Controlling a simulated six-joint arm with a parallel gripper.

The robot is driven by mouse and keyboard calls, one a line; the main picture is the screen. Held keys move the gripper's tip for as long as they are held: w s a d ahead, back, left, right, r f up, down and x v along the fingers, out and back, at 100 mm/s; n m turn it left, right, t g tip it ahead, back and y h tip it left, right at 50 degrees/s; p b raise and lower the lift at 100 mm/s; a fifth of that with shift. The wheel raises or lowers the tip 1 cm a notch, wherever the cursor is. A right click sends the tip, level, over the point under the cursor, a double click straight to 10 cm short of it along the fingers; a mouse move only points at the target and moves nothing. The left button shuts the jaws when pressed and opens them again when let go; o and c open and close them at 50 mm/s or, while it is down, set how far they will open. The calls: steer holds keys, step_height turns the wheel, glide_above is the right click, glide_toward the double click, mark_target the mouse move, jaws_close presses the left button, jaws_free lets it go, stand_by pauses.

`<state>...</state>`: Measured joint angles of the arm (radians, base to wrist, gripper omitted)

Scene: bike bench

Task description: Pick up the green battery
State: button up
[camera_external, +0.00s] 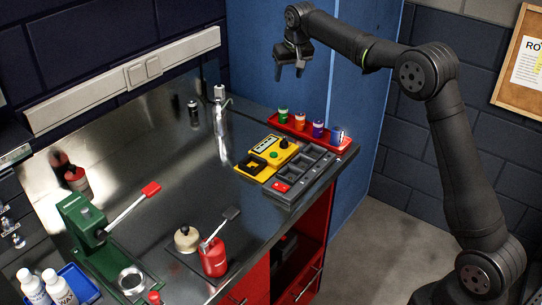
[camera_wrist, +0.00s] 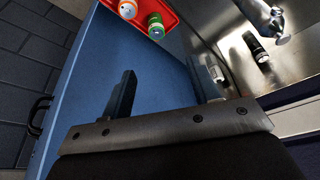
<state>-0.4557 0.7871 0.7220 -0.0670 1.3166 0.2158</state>
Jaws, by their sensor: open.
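The green battery (camera_external: 283,115) stands upright at the left end of a red tray (camera_external: 301,133) at the far right of the bench. It also shows in the wrist view (camera_wrist: 156,26) near the top edge, beside the orange battery (camera_wrist: 127,9). My gripper (camera_external: 288,72) is high above the back of the bench, apart from the battery, with its fingers open and nothing between them. In the wrist view, my gripper's fingers (camera_wrist: 166,90) show spread apart.
The orange battery, a purple battery (camera_external: 318,129) and a blue one (camera_external: 337,136) share the tray. A yellow device (camera_external: 266,157) and a grey compartment tray (camera_external: 300,180) sit in front. A blue panel rises behind.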

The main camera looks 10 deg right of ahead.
mark_target(283, 106)
steer(key=x, duration=1.6)
steer(key=shift+w+d+f, duration=0.1)
steer(key=shift+w+d, duration=0.1)
steer(key=shift+w, duration=0.15)
steer(key=c, duration=1.1)
